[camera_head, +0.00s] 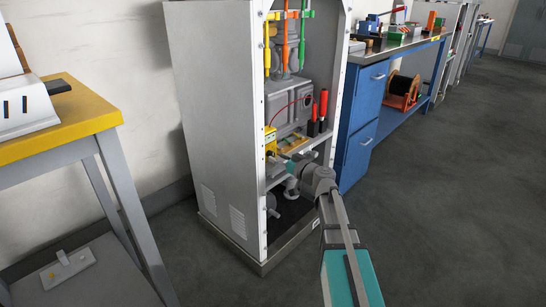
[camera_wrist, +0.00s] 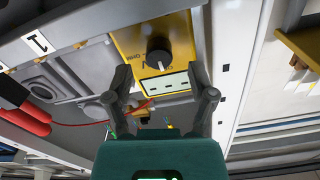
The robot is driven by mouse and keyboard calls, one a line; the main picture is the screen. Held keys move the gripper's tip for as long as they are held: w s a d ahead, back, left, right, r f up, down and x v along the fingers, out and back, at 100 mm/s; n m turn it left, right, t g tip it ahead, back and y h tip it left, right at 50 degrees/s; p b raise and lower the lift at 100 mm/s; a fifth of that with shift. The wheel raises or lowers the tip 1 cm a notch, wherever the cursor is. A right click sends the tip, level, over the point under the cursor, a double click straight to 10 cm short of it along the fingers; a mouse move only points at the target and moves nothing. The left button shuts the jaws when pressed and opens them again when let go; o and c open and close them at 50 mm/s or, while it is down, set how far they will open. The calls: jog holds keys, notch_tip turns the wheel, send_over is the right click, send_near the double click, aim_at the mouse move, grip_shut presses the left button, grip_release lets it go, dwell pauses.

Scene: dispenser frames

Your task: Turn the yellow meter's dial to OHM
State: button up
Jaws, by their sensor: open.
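The yellow meter (camera_wrist: 182,42) shows in the wrist view, with a round black dial (camera_wrist: 157,55) on its face. A small pale mark shows on the dial, at its lower edge in the picture.
The grey cabinet (camera_head: 215,120) has side walls and shelves close around my gripper. Red-handled tools (camera_head: 320,106) stand right of the meter. A red lead (camera_wrist: 138,107) crosses near my left finger. A blue bench (camera_head: 362,145) stands right; a yellow-edged table (camera_head: 95,120) stands left.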

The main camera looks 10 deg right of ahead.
jog(key=shift+x, duration=1.15)
